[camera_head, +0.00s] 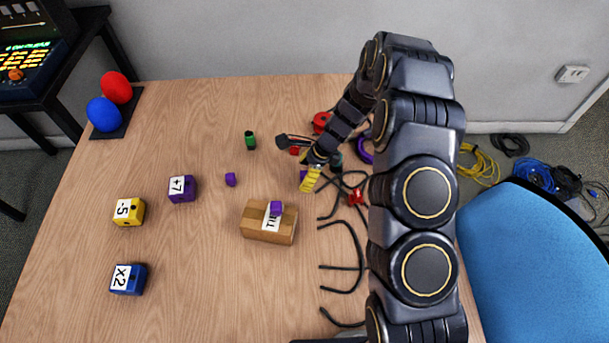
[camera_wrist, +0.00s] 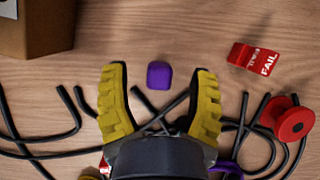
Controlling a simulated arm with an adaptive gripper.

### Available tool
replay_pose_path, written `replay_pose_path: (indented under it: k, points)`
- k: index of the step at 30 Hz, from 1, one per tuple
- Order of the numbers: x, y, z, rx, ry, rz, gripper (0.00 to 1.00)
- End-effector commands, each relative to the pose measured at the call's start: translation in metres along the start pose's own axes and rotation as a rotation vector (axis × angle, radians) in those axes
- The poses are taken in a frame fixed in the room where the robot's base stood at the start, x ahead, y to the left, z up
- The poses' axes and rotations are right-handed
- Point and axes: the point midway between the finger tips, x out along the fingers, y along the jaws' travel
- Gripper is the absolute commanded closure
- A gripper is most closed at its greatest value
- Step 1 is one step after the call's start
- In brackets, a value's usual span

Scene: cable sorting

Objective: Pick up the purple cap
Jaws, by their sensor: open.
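A small purple cap (camera_wrist: 159,75) lies on the wooden table, between and slightly beyond the fingertips in the wrist view. What appears to be the same cap shows in the head view (camera_head: 304,175), partly hidden beside the fingers. My gripper (camera_head: 309,185) has yellow ridged fingers and points down near it. In the wrist view my gripper (camera_wrist: 160,70) is open, with a gap on both sides of the cap. I cannot tell its exact height above the table. Other small purple pieces lie on the table (camera_head: 230,179) and on the cardboard box (camera_head: 276,208).
The cardboard box (camera_head: 258,229) stands left of and nearer than my gripper in the head view. Black cables (camera_wrist: 55,140) lie under and around the fingers. A red FAIL tag (camera_wrist: 252,57) and red spool (camera_wrist: 294,123) lie to the right. Number cubes (camera_head: 182,189) stand at left.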

Motion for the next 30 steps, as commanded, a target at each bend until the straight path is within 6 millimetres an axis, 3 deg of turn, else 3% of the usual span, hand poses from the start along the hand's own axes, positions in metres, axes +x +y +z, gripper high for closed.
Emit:
replay_pose_path:
  k: [5, 13, 14, 17, 18, 30]
  points:
    - [0.021, 0.001, 0.001, -0.003, -0.001, 0.003, 0.41]
    - [0.023, 0.001, 0.001, -0.003, -0.001, 0.001, 0.41]
    - [0.023, 0.001, 0.001, -0.003, -0.001, 0.001, 0.49]
    - [0.023, 0.001, 0.000, -0.003, 0.000, 0.001, 0.91]
    - [0.023, 0.001, 0.000, -0.003, -0.001, 0.001, 0.95]
    - [0.022, 0.000, 0.001, -0.003, 0.000, 0.001, 0.96]
